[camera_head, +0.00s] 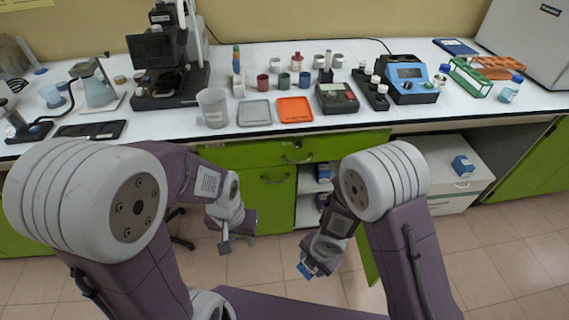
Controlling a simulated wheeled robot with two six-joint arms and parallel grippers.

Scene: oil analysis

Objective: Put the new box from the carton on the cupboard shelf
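The open cupboard shelf (308,211) is below the counter, with blue-and-white boxes (323,172) inside; its green door (368,258) stands open to the right. The white carton (452,190) is under the counter at the right, with a blue box (463,165) on its top. My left gripper (238,243) is in front of the green cupboard front, fingers apart and empty. My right gripper (307,267) points down in front of the open cupboard, lower than the shelf in the picture. A small blue-and-white box (304,270) shows at its fingertips, partly hidden by them.
The white counter (380,118) above carries a microscope (165,60), a beaker (213,107), grey and orange trays (294,110), jars, meters and tube racks. A green drawer (290,150) is above the cupboard. The tiled floor (500,255) at the right is clear.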

